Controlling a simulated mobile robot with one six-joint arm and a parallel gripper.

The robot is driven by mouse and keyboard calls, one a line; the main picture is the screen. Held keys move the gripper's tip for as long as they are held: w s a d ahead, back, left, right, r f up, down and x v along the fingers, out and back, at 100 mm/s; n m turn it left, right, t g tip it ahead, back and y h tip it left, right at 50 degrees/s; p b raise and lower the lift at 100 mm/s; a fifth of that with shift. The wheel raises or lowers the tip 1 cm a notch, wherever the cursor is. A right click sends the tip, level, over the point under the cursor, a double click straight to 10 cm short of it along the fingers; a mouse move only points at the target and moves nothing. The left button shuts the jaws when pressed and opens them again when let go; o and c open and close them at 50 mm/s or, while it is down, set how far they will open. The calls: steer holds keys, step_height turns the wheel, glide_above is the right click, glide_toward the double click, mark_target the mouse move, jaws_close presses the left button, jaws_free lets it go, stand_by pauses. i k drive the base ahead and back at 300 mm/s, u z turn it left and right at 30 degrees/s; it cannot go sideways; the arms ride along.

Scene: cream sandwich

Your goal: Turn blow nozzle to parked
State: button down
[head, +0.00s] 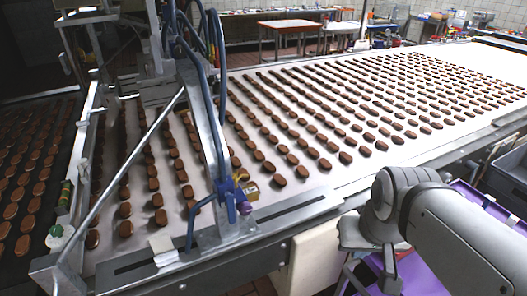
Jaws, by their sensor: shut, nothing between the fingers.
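A steel arm with blue hoses stands over the near edge of the belt.
Rows of brown biscuits (303,159) cover the white conveyor belt (350,182). A slotted steel rail (290,211) runs along its near edge. A diagonal steel rod (128,172) crosses the left side. A purple bin (480,205) lies behind my arm at right.

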mark_target(235, 178)
steer(key=z, duration=0.1)
steer(key=k, duration=1.5)
steer(key=u, duration=0.45)
steer(key=i, duration=1.65)
steer(key=u, duration=0.05)
